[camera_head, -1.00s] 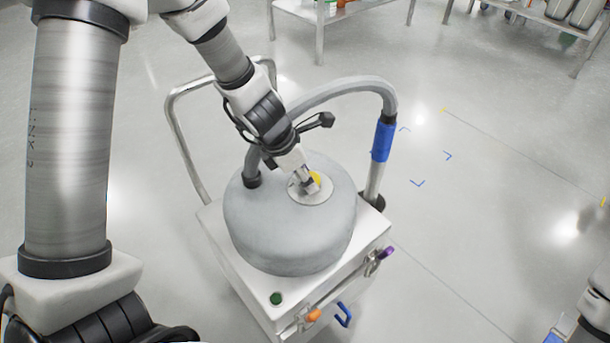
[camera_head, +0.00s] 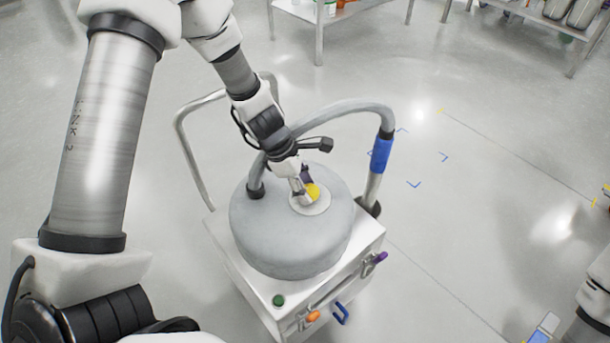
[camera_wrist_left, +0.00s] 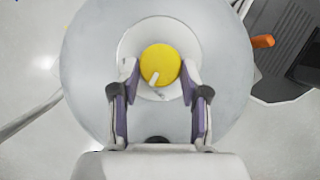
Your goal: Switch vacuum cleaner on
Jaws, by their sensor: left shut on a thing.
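The vacuum cleaner has a grey domed drum (camera_head: 285,245) on a white cart (camera_head: 262,290). A yellow round knob (camera_head: 314,192) sits on a pale disc on top of the drum. In the left wrist view the knob (camera_wrist_left: 160,62) shows a short white pointer, tilted down and left. My left gripper (camera_head: 306,195) is over the disc; in the left wrist view its purple-padded fingers (camera_wrist_left: 160,76) flank the knob, shut on it. My right gripper is not visible; only part of the right arm shows at the lower right.
A grey hose (camera_head: 330,108) with a blue cuff (camera_head: 381,153) arches behind the drum, and a metal handle (camera_head: 184,150) stands at its left. A green button (camera_head: 279,300) is on the cart's front corner.

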